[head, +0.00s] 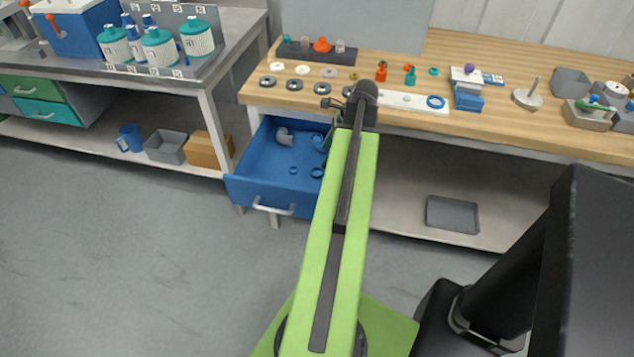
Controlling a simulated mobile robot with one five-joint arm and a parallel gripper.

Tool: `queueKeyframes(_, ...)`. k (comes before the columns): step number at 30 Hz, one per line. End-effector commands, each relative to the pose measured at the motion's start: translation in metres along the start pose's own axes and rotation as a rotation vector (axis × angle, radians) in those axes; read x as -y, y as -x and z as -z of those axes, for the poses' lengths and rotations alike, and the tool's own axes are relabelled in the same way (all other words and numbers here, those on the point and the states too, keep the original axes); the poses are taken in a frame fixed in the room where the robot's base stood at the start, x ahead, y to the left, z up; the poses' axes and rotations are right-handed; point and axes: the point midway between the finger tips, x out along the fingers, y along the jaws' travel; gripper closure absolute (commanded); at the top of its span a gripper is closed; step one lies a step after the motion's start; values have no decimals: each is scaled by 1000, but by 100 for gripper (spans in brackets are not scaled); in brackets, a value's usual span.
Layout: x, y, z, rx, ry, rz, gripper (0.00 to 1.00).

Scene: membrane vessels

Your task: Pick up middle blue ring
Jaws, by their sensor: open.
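Small blue rings lie in the open blue drawer (254,166): one to the left (293,170) and one to the right (317,172), near my arm. A larger blue ring (436,101) lies on a white plate (400,98) on the wooden bench. I cannot tell which one is the middle blue ring, as my arm hides part of the drawer and plate. My gripper (326,103) shows as a small dark shape left of my arm's end, over the bench's front edge above the drawer. It is open, with nothing visible in it.
Several grey and white discs (294,85) lie in rows on the bench's left part. Orange and teal fittings (381,72) stand behind the plate. A grey tray (452,214) lies on the lower shelf. The floor (130,260) at left is clear.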

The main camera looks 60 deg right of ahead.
Motion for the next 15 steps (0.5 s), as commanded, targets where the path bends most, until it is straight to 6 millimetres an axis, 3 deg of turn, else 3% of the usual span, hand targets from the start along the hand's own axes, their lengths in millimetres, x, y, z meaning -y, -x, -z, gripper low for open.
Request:
queueKeyframes(1, 0, -20, 4, 0, 1, 0, 34)
queueKeyframes(2, 0, -24, 3, 0, 1, 0, 34)
queueKeyframes(10, 0, -30, 1, 0, 1, 1, 34)
queueKeyframes(15, 0, -56, 5, 0, 1, 1, 34)
